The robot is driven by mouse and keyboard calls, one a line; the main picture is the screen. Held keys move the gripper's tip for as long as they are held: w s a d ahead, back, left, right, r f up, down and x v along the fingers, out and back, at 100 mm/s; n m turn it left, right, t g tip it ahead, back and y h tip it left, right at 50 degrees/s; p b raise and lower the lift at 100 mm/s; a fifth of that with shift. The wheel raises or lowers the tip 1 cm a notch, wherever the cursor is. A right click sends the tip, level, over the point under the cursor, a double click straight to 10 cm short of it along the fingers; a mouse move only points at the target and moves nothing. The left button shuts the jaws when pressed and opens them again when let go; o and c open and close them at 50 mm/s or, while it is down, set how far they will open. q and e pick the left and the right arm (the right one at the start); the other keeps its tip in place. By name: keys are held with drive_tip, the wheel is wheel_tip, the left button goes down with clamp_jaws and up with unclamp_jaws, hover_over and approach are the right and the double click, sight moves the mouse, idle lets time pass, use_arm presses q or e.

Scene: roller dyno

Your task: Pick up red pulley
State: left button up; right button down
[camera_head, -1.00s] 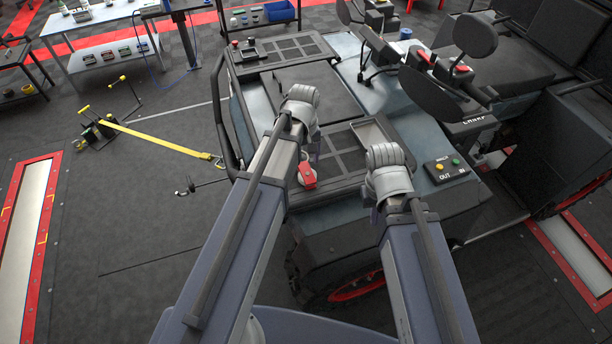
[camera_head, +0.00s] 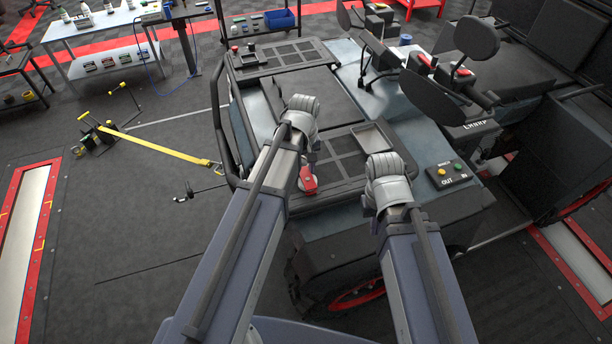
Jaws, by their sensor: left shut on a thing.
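The red pulley (camera_head: 308,184) shows as a small red piece with a pale part, just right of my left forearm, over the near edge of the vehicle's dark top. My left gripper (camera_head: 311,163) is below its grey wrist, mostly hidden by my arm, and is shut on the red pulley. Whether the pulley touches the surface below cannot be told. My right wrist (camera_head: 387,180) is over the vehicle's near right part. The jaws of the right gripper are hidden under it.
An open shallow tray (camera_head: 373,137) lies between my two wrists. A button box (camera_head: 449,174) sits right of my right wrist. Dark mirrors (camera_head: 431,97) stand up behind it. A yellow strap (camera_head: 160,146) runs to the vehicle's left side. Floor at the left is mostly clear.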

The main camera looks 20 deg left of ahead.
sight(304, 172)
use_arm(q)
clamp_jaws()
idle(0.4)
wheel_tip(304, 172, up, 10)
drive_tip(key=p, duration=1)
